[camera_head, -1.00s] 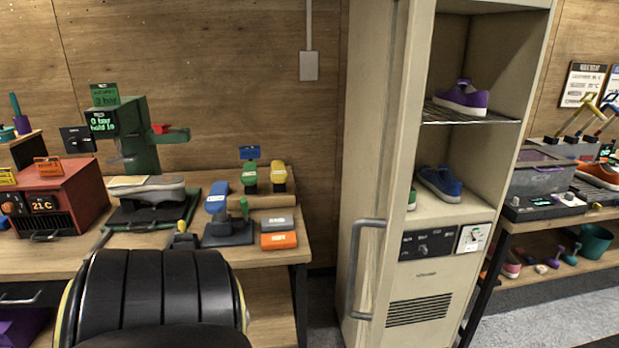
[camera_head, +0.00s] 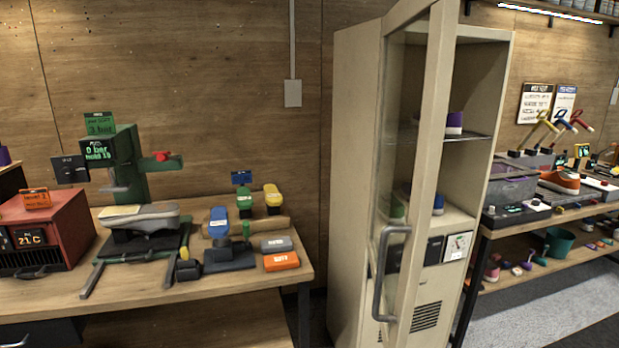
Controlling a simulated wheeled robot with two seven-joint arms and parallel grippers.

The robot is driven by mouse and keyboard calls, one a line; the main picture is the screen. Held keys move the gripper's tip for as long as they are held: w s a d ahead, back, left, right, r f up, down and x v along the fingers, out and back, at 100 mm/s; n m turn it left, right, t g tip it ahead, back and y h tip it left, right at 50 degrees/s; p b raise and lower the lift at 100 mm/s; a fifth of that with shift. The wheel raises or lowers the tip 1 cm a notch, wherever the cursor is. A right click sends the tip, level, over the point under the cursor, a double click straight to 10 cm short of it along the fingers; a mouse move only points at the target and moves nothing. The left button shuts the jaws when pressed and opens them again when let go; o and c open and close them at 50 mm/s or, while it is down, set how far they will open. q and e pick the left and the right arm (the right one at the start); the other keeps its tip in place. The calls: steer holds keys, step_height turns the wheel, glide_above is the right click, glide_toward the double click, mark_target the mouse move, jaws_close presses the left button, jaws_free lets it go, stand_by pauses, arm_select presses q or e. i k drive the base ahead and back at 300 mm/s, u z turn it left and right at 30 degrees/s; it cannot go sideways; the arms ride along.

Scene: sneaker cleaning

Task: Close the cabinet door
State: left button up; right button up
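The tall beige cabinet (camera_head: 356,170) stands right of centre. Its glass-paned door (camera_head: 440,100) stands ajar, swung out toward me, with its frame crossing in front of the shelves. A grey bar handle (camera_head: 381,275) is on the door's lower part. Through and beside the door I see a purple shoe (camera_head: 454,122) on the upper wire shelf and a blue shoe (camera_head: 437,203) on the lower shelf, both partly hidden. A bit of green shoe (camera_head: 397,207) shows through the glass. Neither of my grippers is in view.
A wooden bench (camera_head: 150,295) with a red heater box (camera_head: 45,228), a grey shoe on a stand (camera_head: 140,217) and several brushes is at left. A shelf table (camera_head: 540,225) with tools and shoes is at right. Grey floor (camera_head: 540,305) shows at lower right.

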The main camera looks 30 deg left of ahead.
mark_target(396, 328)
steer(key=u, duration=0.65)
steer(key=i, duration=1)
